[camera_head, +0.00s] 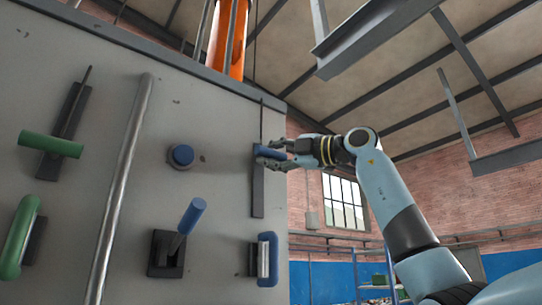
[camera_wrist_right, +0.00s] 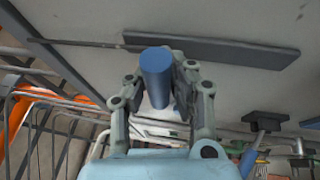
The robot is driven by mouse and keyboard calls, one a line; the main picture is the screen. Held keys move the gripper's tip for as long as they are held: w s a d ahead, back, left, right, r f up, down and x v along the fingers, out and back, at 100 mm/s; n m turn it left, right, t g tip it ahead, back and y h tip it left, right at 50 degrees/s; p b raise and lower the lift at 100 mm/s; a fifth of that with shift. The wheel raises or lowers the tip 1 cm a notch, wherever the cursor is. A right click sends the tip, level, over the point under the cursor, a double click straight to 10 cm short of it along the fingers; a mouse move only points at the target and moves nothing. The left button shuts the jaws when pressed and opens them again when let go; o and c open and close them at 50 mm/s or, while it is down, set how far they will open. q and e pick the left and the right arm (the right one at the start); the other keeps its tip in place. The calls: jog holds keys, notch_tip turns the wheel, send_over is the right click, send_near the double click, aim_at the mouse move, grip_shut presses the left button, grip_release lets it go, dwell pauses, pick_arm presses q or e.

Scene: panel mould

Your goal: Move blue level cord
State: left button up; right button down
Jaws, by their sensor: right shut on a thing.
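The blue level cord's handle (camera_head: 268,152) is a short blue cylinder in front of a dark vertical slotted plate (camera_head: 258,195) near the panel's right edge. A thin cord runs up from it. My right gripper (camera_head: 275,157) reaches in from the right and is shut on the blue handle. In the right wrist view the blue handle (camera_wrist_right: 156,75) stands between the two fingers of the gripper (camera_wrist_right: 158,85), with the dark plate (camera_wrist_right: 215,50) behind it. My left gripper does not show.
The grey panel (camera_head: 225,110) also carries a blue knob (camera_head: 181,156), a blue lever (camera_head: 191,215), a blue D-handle (camera_head: 267,258), a green T-handle (camera_head: 50,144) and a green grip (camera_head: 19,238). A metal pipe (camera_head: 122,180) runs up the panel. Free room lies right of the panel.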

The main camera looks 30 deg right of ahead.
jog(key=c, duration=1.2)
grip_release()
jog(key=shift+s+r, duration=0.1)
jog(key=shift+r, duration=0.35)
jog(key=shift+c, duration=0.2)
jog(key=shift+o, duration=0.6)
jog(key=shift+f, duration=0.1)
jog(key=shift+d, duration=0.1)
jog(key=shift+s+d+f, duration=0.15)
jog(key=shift+s, duration=0.05)
jog(key=v, duration=1.1)
jog(key=shift+s, duration=0.2)
